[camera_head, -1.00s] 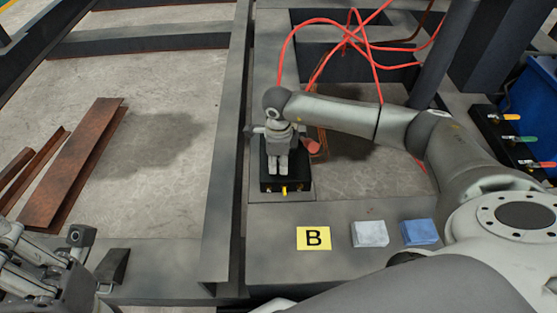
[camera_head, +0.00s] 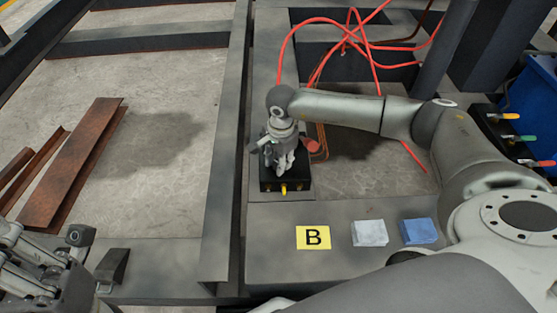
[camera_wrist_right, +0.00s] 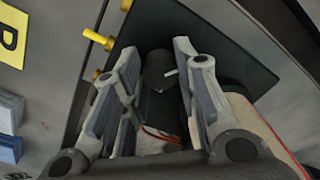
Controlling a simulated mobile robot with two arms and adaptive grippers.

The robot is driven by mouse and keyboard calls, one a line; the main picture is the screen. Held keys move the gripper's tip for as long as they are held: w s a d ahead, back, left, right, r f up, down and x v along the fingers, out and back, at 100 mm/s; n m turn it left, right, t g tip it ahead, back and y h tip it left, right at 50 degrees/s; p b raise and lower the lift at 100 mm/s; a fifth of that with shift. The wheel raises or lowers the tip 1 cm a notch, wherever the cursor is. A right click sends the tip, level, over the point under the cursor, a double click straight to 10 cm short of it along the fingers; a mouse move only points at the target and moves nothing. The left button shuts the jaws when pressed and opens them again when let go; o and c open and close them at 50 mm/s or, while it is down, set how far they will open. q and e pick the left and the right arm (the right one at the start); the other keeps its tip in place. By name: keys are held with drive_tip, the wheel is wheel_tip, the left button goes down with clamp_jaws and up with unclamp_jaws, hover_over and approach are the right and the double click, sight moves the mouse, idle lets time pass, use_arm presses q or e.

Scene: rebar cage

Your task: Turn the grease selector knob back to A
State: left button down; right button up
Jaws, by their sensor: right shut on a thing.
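The grease selector is a black box (camera_head: 298,184) with yellow fittings along its front, on the grey frame in the middle of the head view. Its dark round knob (camera_wrist_right: 158,72) with a white pointer mark shows between the fingers in the right wrist view. My right gripper (camera_head: 281,166) points down over the box and is shut on the knob, hiding it in the head view. No letters show on the box. A yellow card with the letter B (camera_head: 313,238) lies in front of it. My left gripper (camera_head: 55,270) is at the lower left, away from the box, partly cut off.
A grey block (camera_head: 370,233) and a blue block (camera_head: 419,232) lie right of the card. Red hoses (camera_head: 350,45) loop behind the box. A valve bar (camera_head: 500,150) and a blue bin (camera_head: 541,95) stand at the right. A tall beam (camera_head: 226,170) runs along the box's left side.

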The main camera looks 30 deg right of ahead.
drive_tip(key=shift+n, duration=0.5)
drive_tip(key=o, duration=1.1)
drive_tip(key=shift+c, duration=0.2)
wheel_tip(320, 180, up, 12)
drive_tip(key=shift+s+d, duration=0.15)
drive_tip(key=shift+s, duration=0.15)
